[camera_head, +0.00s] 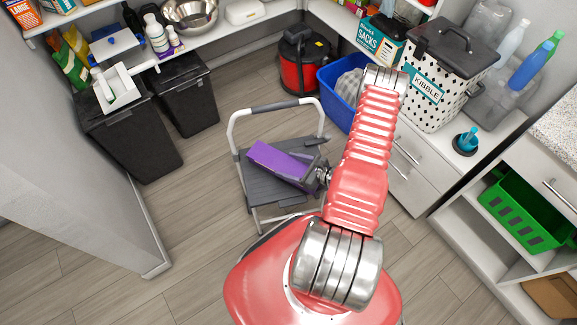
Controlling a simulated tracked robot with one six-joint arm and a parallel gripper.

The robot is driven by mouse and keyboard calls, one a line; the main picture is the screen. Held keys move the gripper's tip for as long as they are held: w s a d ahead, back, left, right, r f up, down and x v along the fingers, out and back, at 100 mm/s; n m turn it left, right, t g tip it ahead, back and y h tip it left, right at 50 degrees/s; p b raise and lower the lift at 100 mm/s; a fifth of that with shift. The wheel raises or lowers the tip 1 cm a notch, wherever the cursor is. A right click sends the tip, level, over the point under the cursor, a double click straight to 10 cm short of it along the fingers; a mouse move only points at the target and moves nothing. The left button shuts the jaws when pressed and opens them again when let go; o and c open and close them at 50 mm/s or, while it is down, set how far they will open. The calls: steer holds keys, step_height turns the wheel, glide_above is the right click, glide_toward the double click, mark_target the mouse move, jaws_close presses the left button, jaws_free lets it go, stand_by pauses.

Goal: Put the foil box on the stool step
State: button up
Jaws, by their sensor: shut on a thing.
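The foil box is a long purple box (275,161) in the middle of the head view, above or on the grey stool step (263,189). My gripper (308,178) is shut on its right end. The box lies slanted, its left end near the step's back left. I cannot tell whether it touches the step. The stool has a pale tubular frame (232,126) with a dark grip on its top bar. My arm hides part of the stool's right side and the fingertips are hard to see.
A blue bin (328,93) and a red and black vacuum (298,68) stand behind the stool. Black bins (137,138) stand at left beside a wall. White drawers (408,180) and a shelf with a green basket (520,207) are at right. Floor left of the stool is clear.

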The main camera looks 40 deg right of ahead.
steer(key=shift+f, duration=0.15)
steer(key=o, duration=1.7)
steer(key=shift+r, duration=0.2)
steer(key=shift+v, duration=6)
